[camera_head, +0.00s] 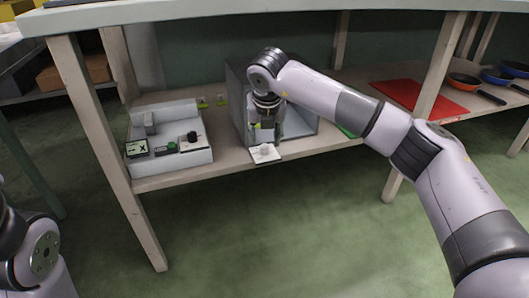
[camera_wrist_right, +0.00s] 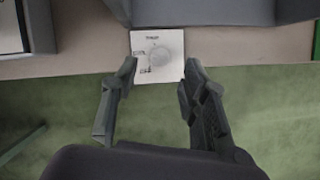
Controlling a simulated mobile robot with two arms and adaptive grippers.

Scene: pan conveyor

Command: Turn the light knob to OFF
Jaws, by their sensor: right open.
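A white plate (camera_wrist_right: 143,75) with a round pale knob (camera_wrist_right: 159,56) lies between my right fingertips in the right wrist view. Its small lettering is too blurred to read. In the head view the plate (camera_head: 257,159) sits at the shelf's front edge, with the knob (camera_head: 265,150) on it. My right gripper (camera_wrist_right: 158,72) is open, with one finger on each side of the plate. I cannot tell whether the fingers touch it. In the head view the right gripper (camera_head: 267,128) points down just above the plate. My left gripper is out of view.
A grey open box (camera_head: 303,124) stands right behind the right gripper. A white stepped unit (camera_head: 180,164) with a black knob (camera_head: 192,137) and a green switch stands to the left. A red mat (camera_head: 420,97) and several pans lie to the right. Table legs flank the shelf.

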